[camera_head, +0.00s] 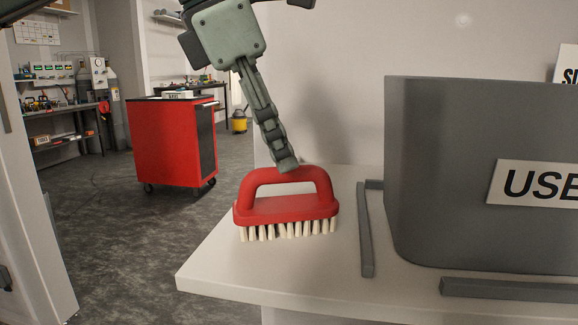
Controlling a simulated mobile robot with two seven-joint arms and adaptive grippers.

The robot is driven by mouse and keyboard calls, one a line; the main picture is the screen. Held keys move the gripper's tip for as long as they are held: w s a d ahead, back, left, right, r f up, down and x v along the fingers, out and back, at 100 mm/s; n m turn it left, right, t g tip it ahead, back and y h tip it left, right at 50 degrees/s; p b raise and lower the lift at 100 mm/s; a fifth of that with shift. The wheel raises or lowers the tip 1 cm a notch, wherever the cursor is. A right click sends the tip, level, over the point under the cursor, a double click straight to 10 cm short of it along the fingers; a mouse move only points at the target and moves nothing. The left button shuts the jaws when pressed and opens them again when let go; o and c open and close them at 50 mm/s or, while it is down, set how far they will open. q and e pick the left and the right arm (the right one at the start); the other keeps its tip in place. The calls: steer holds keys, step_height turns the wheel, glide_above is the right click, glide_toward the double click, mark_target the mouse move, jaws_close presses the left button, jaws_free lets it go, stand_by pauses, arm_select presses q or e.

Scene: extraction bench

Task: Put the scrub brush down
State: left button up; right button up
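The scrub brush (286,208) has a red body, a looped red handle and pale bristles. It is upright on the white bench top (228,266), bristles down, near the left end; whether the bristles press on the surface or hang just above it is hard to tell. My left gripper (287,165) comes down from above, tilted, its fingertips at the top bar of the handle and overlapping its upper edge. The fingers are seen nearly edge-on and line up, so the gap between them is hidden. My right gripper is not in view.
A large grey bin (440,170) with a "USE" label stands to the right of the brush, with grey strips (366,230) on the bench around it. The bench's left edge is close to the brush. A red tool cabinet (165,140) stands on the floor behind.

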arm_select(q)
steer(key=v, duration=0.6)
steer(key=shift+r, duration=0.4)
steer(key=shift+s+a, duration=0.1)
steer(key=shift+a, duration=0.05)
